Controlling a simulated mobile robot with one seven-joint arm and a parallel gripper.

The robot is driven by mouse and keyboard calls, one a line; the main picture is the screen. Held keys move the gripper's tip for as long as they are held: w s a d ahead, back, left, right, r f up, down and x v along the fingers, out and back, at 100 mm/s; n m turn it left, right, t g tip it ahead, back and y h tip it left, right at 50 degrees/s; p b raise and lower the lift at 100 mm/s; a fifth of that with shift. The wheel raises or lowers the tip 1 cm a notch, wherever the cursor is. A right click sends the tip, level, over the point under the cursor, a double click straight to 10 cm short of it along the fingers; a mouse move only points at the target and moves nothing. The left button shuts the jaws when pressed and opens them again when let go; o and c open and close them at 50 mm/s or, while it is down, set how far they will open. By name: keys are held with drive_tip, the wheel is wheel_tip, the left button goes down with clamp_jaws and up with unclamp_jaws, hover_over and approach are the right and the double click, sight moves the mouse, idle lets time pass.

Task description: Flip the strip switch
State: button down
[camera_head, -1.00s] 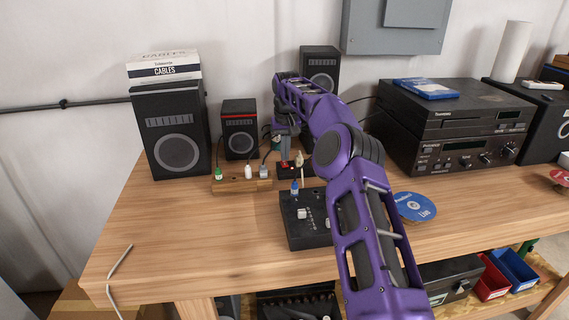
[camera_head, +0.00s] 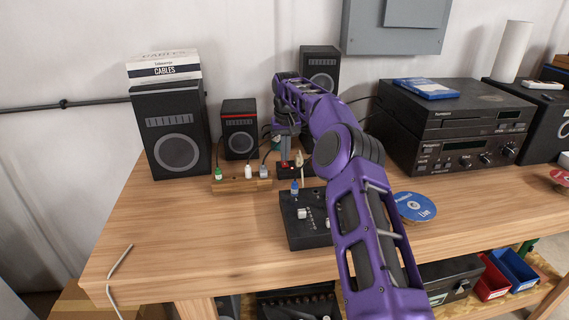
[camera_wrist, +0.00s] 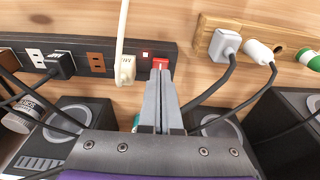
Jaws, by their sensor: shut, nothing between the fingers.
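The dark power strip (camera_wrist: 100,60) crosses the upper left of the wrist view, with plugs and a white connector in it. Its red switch (camera_wrist: 160,63) sits at the right end, beside a small lit red square (camera_wrist: 146,54). My gripper (camera_wrist: 160,72) is shut and empty, its fingertips at the lower edge of the switch and partly covering it. I cannot tell whether they touch. In the head view the strip (camera_head: 284,172) lies behind the black mixer, and my gripper (camera_head: 285,158) points down over its left end.
A wooden block (camera_head: 230,185) with plugs is left of the strip. A small speaker (camera_head: 239,130) and a large speaker (camera_head: 172,140) stand behind it. The black mixer (camera_head: 302,232) is in front. Cords run around my fingers. The table's left front is clear.

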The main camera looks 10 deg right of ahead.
sight(284, 165)
drive_tip(key=shift+f+b, duration=0.35)
drive_tip(key=shift+f, duration=0.5)
idle(0.3)
wheel_tip(284, 165, up, 3)
drive_tip(key=shift+f+p, duration=0.2)
drive_tip(key=shift+p, duration=1.05)
drive_tip(key=shift+r, duration=2.25)
drive_tip(key=shift+a, duration=0.1)
